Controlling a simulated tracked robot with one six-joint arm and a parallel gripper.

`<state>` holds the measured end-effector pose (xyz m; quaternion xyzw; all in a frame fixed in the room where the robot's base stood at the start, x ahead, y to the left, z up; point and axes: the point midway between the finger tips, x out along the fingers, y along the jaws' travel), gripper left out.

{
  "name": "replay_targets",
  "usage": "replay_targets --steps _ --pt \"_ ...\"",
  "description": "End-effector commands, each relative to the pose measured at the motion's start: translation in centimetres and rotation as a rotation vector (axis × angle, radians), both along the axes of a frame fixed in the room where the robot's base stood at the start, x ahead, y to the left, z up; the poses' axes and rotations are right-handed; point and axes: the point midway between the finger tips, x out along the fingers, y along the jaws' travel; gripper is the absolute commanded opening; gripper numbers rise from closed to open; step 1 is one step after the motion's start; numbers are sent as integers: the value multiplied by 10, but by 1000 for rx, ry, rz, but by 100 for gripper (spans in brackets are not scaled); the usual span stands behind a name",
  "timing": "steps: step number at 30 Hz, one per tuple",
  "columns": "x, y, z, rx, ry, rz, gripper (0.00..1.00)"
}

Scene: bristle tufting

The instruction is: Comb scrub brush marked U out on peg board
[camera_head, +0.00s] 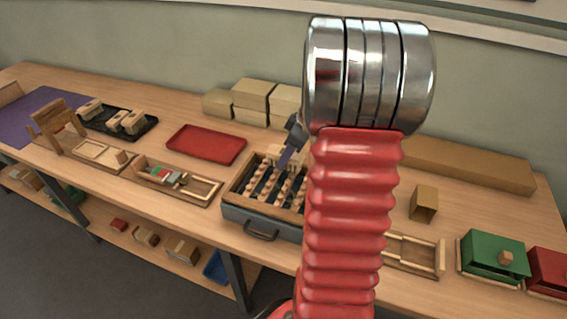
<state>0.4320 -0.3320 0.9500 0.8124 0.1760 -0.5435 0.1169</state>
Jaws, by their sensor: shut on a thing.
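The peg board (231,200) is a grey box with a wooden rim and a front handle, holding rows of wooden pegs. My gripper (287,158) reaches down over its back part from behind my red arm. It is shut on a pale tufted block, which looks like a scrub brush (276,152). The brush is at the back of the pegs; I cannot tell whether it touches them. No letter on it is readable. My arm hides the right side of the peg board. Several more pale brush-like blocks (128,121) stand on a black tray (146,129) at the left.
A red tray (207,144) lies left of the peg board. Wooden fixtures (203,190) line the front left of the table. Beige blocks (252,95) stand behind. An open box (424,204), a green box (494,254) and a red box (548,271) are at right.

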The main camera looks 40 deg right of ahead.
Motion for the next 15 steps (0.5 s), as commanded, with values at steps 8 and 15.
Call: replay_targets --steps 8,15 --pt "4 4 26 -1 -2 10 15" --pt "6 6 48 -2 -3 16 15"
